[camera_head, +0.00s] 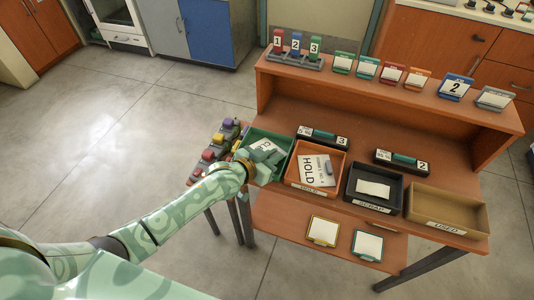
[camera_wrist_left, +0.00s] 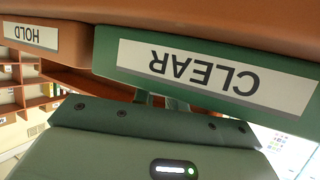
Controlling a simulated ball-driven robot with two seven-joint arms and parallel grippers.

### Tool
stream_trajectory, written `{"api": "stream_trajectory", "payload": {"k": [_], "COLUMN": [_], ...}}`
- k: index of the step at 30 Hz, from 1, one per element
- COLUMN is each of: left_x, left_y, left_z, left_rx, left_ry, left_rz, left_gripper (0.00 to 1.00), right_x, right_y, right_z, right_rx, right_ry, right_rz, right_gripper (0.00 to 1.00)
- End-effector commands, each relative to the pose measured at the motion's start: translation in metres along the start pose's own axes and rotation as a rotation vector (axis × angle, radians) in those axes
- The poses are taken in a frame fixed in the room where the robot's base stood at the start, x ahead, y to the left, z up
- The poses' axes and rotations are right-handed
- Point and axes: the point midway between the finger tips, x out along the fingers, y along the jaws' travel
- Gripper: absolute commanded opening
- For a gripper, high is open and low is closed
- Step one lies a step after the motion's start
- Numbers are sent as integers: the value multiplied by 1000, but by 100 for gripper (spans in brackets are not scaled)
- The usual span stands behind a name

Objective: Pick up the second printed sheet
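No sheet is clearly marked as the second one. A white sheet lettered HOLD (camera_head: 313,168) lies in the orange tray (camera_head: 288,178), with a small grey object on it. A blank-looking white sheet (camera_head: 373,188) lies in the black SCRAP tray (camera_head: 351,202). A white sheet with letters starting CLE (camera_head: 267,146) shows in the green tray (camera_head: 249,138). My left gripper (camera_head: 272,160) is at the green tray's front right part, covering some of it. In the left wrist view the gripper's fingers are partly hidden below the tray's CLEAR label (camera_wrist_left: 205,76). My right gripper is not in view.
A brown USED tray (camera_head: 474,212) stands at the right. Two small black units numbered 3 (camera_head: 323,136) and 2 (camera_head: 402,161) sit behind the trays. Two framed cards (camera_head: 323,231) (camera_head: 367,245) lie on the lower front board. Coloured holders line the upper shelf (camera_head: 390,92).

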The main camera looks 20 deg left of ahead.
Motion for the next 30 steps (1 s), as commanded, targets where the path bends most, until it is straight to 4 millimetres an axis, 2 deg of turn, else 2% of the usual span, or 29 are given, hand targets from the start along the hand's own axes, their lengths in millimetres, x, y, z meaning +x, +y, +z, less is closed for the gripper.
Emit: {"api": "stream_trajectory", "payload": {"k": [13,17,20,29,30], "left_x": [-2,-7,-14,-55,-59], "left_y": [0,0,0,-54,-67], "left_z": [-3,-16,-34,-86,-85], "left_rx": [0,0,1,7,9], "left_ry": [0,4,5,3,-2], "left_rz": [0,0,0,-3,-4], "left_gripper": [0,0,0,0,0], "right_x": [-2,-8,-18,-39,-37], "right_y": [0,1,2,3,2], "right_z": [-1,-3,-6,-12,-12], "right_rx": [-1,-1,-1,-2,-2], "right_ry": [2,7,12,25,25], "right_rz": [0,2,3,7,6], "right_gripper": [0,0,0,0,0]}}
